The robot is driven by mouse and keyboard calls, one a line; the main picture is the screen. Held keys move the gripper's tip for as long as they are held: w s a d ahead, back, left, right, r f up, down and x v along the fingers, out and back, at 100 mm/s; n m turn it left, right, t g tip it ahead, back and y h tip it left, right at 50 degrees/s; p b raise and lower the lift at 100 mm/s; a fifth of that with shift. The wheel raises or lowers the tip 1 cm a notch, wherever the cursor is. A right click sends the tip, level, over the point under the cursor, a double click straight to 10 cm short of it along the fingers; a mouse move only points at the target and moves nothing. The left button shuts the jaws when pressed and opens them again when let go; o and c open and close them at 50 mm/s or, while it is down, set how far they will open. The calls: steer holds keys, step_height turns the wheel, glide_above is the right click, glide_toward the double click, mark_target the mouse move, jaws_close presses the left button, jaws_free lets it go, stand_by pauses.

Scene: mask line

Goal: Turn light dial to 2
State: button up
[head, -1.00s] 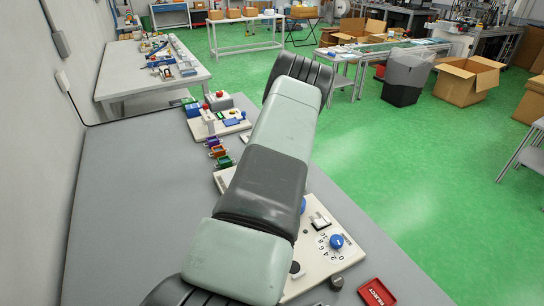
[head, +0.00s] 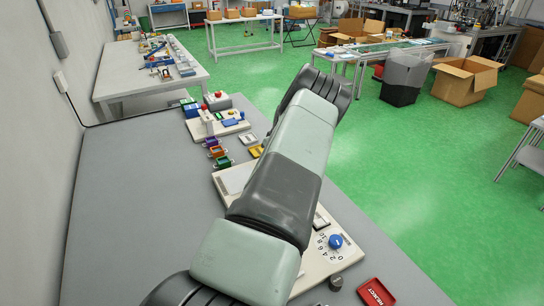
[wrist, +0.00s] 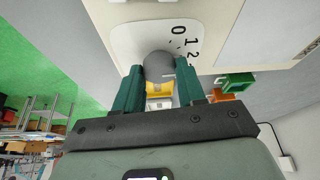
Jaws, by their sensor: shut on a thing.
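The light dial (wrist: 157,66) is a grey round knob in the wrist view, on a white scale plate (wrist: 124,40) printed with 0, 1 and 2. My gripper (wrist: 160,68) has its two dark green fingers on either side of the knob and is shut on it. A thin light mark shows on the knob's lower right part; I cannot tell exactly which number it points at. In the head view my arm hides the gripper and this dial. The cream panel (head: 318,262) shows partly beside my arm.
A blue knob (head: 336,241) with a numbered scale stands on the panel's right part. A red REJECT tray (head: 376,292) lies nearby. Several coloured clips (head: 214,150) and another board (head: 218,128) sit farther back. The table's left side (head: 130,220) is clear.

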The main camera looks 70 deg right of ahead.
steer(key=o, duration=1.1)
steer(key=shift+c, duration=0.2)
steer(key=v, duration=1)
steer(key=shift+r, duration=0.4)
steer(key=shift+s+a, duration=0.1)
